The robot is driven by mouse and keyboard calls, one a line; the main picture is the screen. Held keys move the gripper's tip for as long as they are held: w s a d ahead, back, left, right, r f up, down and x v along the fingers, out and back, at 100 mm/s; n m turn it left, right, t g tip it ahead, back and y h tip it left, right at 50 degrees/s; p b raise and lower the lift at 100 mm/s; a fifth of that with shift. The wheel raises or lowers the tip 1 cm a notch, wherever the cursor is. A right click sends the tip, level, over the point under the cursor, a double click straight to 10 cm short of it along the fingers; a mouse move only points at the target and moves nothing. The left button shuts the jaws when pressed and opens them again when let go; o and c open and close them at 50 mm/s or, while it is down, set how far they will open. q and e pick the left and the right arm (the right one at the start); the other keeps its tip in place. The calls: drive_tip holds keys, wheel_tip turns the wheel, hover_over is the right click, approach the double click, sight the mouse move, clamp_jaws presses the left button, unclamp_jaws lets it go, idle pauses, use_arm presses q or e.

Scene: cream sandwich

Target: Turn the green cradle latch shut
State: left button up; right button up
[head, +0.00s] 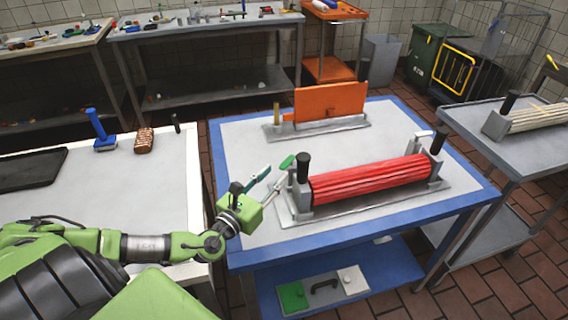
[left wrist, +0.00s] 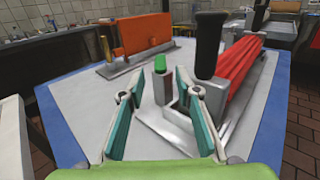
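The green cradle latch (head: 287,161) is a small lever at the left end of the grey cradle (head: 345,206) on the blue-edged table. The cradle carries a red ribbed roller (head: 370,179) with a black upright handle (head: 303,167) at each end. In the left wrist view the green latch tip (left wrist: 160,63) stands above a grey post (left wrist: 162,88). My left gripper (head: 275,176) is open, its teal fingers just short of the latch. In the wrist view the latch appears between the two fingers; contact cannot be told. My right gripper is out of view.
An orange block (head: 330,102) stands in a metal holder behind the cradle. A side table at left holds a blue-handled tool (head: 101,130), a brush (head: 144,141) and a dark tray (head: 30,168). The table top (head: 245,140) left of the orange block is clear.

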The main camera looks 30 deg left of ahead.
sight(284, 165)
use_arm(q)
drive_tip(key=w, duration=0.4)
drive_tip(key=shift+w+r, duration=0.15)
drive_tip(key=shift+w, duration=0.4)
drive_tip(key=shift+w+a, duration=0.1)
drive_tip(key=shift+w, duration=0.3)
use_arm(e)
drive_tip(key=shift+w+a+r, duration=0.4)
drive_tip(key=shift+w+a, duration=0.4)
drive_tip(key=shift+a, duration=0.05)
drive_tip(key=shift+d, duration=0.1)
use_arm(q)
clamp_jaws()
drive_tip(key=shift+p, duration=0.35)
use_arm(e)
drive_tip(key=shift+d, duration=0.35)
